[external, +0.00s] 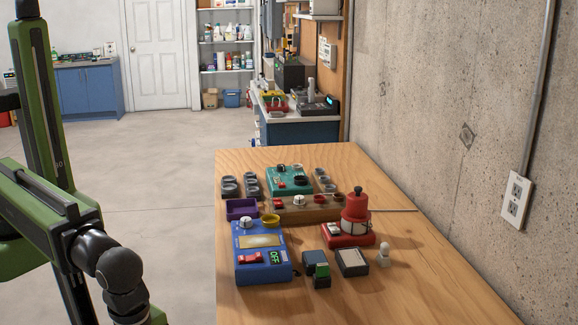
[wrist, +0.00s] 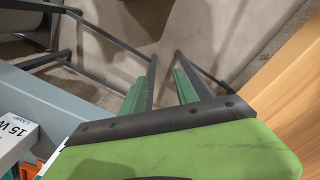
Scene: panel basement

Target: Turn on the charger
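A blue box (external: 262,254) with a red rocker switch (external: 251,258), a white knob and a small green display reading OFF stands at the near left of the wooden table. It looks like the charger, though no label is readable. The switch lies flat on its top face. My gripper (wrist: 166,64) shows in the wrist view with its two fingers apart and nothing between them. It points at the floor beside the table, away from the blue box. In the external view my arm is at the left and its gripper end is out of frame.
Beside the box on the wooden table (external: 400,296) are a red lantern (external: 355,213), a teal device (external: 288,179), a brown panel (external: 320,210), a purple tray (external: 240,207) and small dark blocks (external: 352,262). The table's front right is clear. A concrete wall closes the right side.

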